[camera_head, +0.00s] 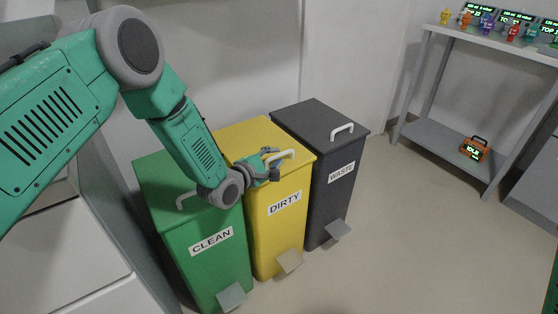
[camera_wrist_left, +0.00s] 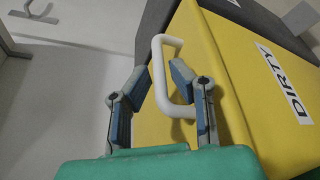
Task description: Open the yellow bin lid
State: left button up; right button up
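The yellow bin (camera_head: 265,200), labelled DIRTY, stands between a green bin and a dark grey bin. Its lid (camera_head: 250,136) is down and has a white loop handle (camera_head: 281,155) near the front edge. My left gripper (camera_head: 270,162) is at this handle. In the left wrist view, my left gripper (camera_wrist_left: 160,76) is open, with one finger on each side of the white handle (camera_wrist_left: 160,60). I cannot tell whether either finger touches it. The yellow bin (camera_wrist_left: 255,100) fills the right of that view. My right gripper is not in view.
The green bin (camera_head: 206,270), labelled CLEAN, is at the left under my left arm. The grey bin (camera_head: 325,195), labelled WASTE, is at the right. Foot pedals stick out in front. A shelf (camera_head: 475,40) with small coloured items stands at the right. The floor between is clear.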

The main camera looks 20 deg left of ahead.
pick_arm(q)
jog(key=shift+w+d+f, duration=0.15)
jog(key=shift+w+d, duration=0.5)
jog(key=shift+w, duration=0.35)
jog(key=shift+a, duration=0.1)
jog(key=shift+a, duration=0.1)
grip_shut()
